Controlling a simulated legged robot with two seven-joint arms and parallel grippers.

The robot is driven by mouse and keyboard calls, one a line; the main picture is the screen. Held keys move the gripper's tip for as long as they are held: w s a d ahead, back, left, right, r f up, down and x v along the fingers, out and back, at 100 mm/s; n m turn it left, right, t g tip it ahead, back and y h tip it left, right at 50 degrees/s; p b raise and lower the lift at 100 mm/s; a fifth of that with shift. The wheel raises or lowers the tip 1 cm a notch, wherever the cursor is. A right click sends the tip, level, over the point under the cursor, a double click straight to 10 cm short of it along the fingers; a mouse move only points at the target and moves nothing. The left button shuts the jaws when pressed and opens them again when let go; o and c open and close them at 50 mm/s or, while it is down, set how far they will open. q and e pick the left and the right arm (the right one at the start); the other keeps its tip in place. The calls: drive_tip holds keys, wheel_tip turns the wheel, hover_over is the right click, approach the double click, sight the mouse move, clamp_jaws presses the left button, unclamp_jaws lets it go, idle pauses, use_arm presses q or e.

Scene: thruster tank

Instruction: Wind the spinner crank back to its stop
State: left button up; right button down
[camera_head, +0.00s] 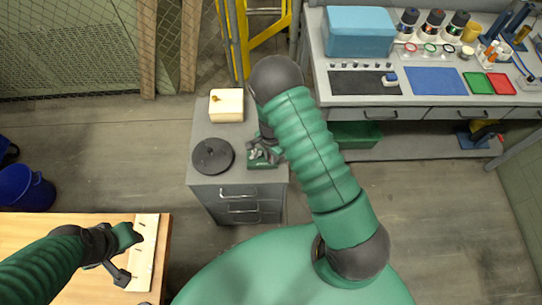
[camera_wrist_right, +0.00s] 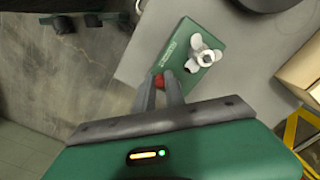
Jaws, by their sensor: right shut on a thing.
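The spinner is a green box (camera_wrist_right: 187,55) with a white propeller (camera_wrist_right: 204,55) and a red crank knob (camera_wrist_right: 158,81), seen in the right wrist view. It also shows in the head view as a green base (camera_head: 263,163) on the grey cabinet, partly covered by my right gripper (camera_head: 265,148). In the wrist view my right gripper (camera_wrist_right: 160,88) is shut on the red knob at the box's edge; the fingers partly hide the knob and crank. My left gripper (camera_head: 138,240) is over a pale board at lower left, away from the spinner; its fingers are too small to judge.
The grey cabinet (camera_head: 232,203) also bears a black disc (camera_head: 212,156) and a pale wooden block (camera_head: 226,105). A wooden table (camera_head: 80,222) with a pale board (camera_head: 143,262) is at lower left. A cluttered workbench (camera_head: 345,95) stands at upper right.

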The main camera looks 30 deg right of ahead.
drive_tip(key=c, duration=1.5)
unclamp_jaws()
drive_tip(key=shift+w+d+r, duration=0.1)
drive_tip(key=shift+w, duration=0.2)
drive_tip(key=shift+o, duration=0.5)
drive_tip(key=shift+s, duration=0.1)
wheel_tip(320, 180, up, 17)
drive_tip(key=shift+f, duration=0.2)
